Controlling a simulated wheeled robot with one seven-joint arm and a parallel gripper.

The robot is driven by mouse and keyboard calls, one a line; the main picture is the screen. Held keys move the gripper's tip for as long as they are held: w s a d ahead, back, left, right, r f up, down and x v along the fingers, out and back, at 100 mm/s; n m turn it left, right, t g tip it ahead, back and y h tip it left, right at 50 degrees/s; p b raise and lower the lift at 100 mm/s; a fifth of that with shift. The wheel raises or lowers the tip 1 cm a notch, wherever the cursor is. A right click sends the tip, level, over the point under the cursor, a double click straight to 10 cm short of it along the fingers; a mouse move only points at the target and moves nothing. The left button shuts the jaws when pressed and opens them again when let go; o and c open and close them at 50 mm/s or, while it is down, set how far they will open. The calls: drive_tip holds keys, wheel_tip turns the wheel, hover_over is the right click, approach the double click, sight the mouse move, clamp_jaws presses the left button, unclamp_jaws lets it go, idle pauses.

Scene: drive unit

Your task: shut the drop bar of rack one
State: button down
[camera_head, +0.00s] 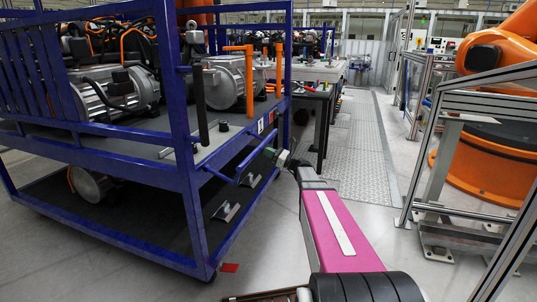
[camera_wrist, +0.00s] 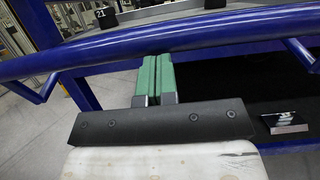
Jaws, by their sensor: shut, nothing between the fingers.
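A blue metal rack (camera_head: 188,165) fills the left of the head view. A round blue bar (camera_head: 258,150) runs along its right end at deck height, held on short blue stubs; I take it for the drop bar. The same bar (camera_wrist: 110,59) crosses the whole wrist view. My gripper (camera_head: 277,156) is at the bar's right side. In the wrist view its green fingers (camera_wrist: 158,60) are together and empty, with their tips at the bar's near lower edge. I cannot tell whether they touch it.
Motors (camera_head: 225,80) with orange cables stand on the rack deck. A metal bracket (camera_wrist: 285,122) lies on the dark lower shelf. A metal-framed fence (camera_head: 440,150) and an orange robot (camera_head: 495,55) stand at right. The floor strip (camera_head: 365,150) ahead is clear.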

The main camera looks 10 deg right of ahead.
drive_tip(key=shift+r, duration=0.1)
drive_tip(key=a+r+g+h, duration=0.1)
drive_tip(key=r+h, duration=0.1)
drive_tip(key=r, duration=0.1)
drive_tip(key=w+a+r+g+h, duration=0.1)
drive_tip(key=r+h, duration=0.1)
drive_tip(key=r, duration=0.2)
drive_tip(key=r+g+h, duration=0.1)
drive_tip(key=r+h, duration=0.1)
drive_tip(key=r, duration=0.1)
drive_tip(key=shift+w+a+r, duration=0.25)
drive_tip(key=shift+w+a, duration=0.1)
drive_tip(key=shift+a, duration=0.05)
drive_tip(key=w+a+r+g+h, duration=0.2)
drive_tip(key=w+a+r+h, duration=0.1)
drive_tip(key=a, duration=0.6)
drive_tip(key=w+a+r+g+h, duration=0.3)
drive_tip(key=w+a+h, duration=0.3)
drive_tip(key=a, duration=0.3)
drive_tip(key=shift+w+a+r+g, duration=0.15)
drive_tip(key=shift+w+r+g, duration=0.15)
drive_tip(key=shift+w, duration=0.45)
